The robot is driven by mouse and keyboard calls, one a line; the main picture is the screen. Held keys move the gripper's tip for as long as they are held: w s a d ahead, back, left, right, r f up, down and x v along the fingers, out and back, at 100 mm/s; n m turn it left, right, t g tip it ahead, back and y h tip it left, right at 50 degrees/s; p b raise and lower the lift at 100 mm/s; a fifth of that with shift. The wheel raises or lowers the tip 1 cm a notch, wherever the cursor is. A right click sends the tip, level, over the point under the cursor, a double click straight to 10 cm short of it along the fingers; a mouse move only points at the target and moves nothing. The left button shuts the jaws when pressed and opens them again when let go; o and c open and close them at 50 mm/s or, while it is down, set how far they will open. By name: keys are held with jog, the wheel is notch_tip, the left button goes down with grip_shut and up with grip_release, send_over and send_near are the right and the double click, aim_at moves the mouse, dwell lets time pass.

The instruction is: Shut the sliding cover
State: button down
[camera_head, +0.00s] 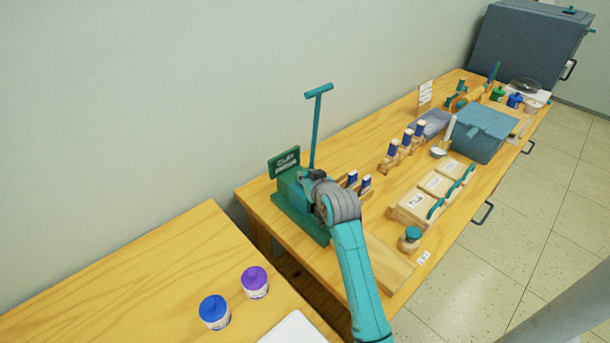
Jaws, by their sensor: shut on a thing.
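A green device with a "CLAY" sign (285,162) stands at the near left end of the long wooden table. A tall teal T-handle (318,120) rises from it, and its green base (300,219) lies below. My gripper (316,176) is at the top of this device, beside the foot of the T-handle. It is shut on a part there, but my grey wrist and teal arm hide the fingertips and most of the contact. I cannot single out the sliding cover; it may be the part behind my wrist.
Blue (214,312) and purple (255,283) jars stand on the nearer table. A gap separates the tables.

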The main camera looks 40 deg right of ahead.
jog(key=s, duration=0.7)
jog(key=shift+d, duration=0.15)
jog(key=shift+f, duration=0.1)
jog(key=c, duration=1)
grip_release()
jog(key=shift+s, duration=0.1)
jog(key=v, duration=1.2)
